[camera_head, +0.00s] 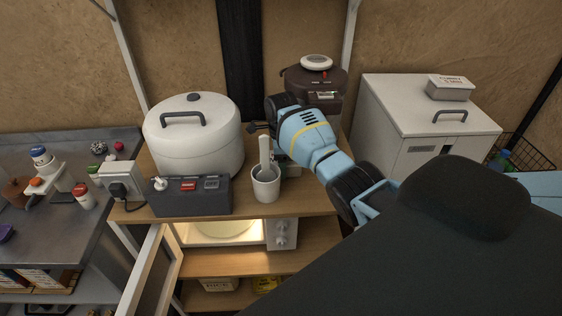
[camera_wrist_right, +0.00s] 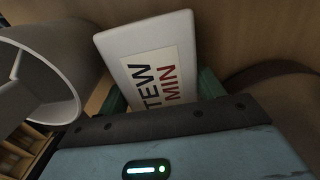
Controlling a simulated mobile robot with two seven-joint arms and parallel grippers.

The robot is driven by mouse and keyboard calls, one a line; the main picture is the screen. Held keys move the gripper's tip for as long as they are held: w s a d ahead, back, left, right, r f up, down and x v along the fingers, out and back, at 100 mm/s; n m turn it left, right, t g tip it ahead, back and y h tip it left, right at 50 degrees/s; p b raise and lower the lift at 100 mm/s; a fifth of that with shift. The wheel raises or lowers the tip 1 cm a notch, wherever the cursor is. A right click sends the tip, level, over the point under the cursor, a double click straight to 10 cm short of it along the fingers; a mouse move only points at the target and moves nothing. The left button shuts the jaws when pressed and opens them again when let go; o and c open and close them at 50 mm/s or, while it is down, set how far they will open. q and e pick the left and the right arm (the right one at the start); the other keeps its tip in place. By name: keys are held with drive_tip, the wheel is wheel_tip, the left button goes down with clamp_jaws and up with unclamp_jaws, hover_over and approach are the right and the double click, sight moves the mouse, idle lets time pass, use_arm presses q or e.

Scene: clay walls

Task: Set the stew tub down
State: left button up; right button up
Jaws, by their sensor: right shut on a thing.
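The stew tub (camera_wrist_right: 150,65) is a white tub with a label, partly hidden, reading "TEW" and "MIN". In the right wrist view it sits tilted between the green fingers of my right gripper (camera_wrist_right: 160,95), which is shut on it. In the head view my right gripper (camera_head: 280,150) is over the wooden shelf, just behind a light grey cup (camera_head: 266,187), and my arm hides much of it. A narrow pale upright piece (camera_head: 265,150) shows there; I cannot tell if it is the tub's edge or something in the cup. My left gripper is not in view.
A large white cooker (camera_head: 193,150) and a dark switch box (camera_head: 190,197) crowd the wooden shelf (camera_head: 310,203). Below, a lit microwave (camera_head: 280,236) has its door (camera_head: 150,275) open. Another labelled tub (camera_head: 450,88) stands on a white cabinet (camera_head: 390,100). A brown cooker (camera_head: 318,80) is behind my arm.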

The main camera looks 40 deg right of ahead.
drive_tip(key=o, duration=1.2)
drive_tip(key=shift+f, duration=0.1)
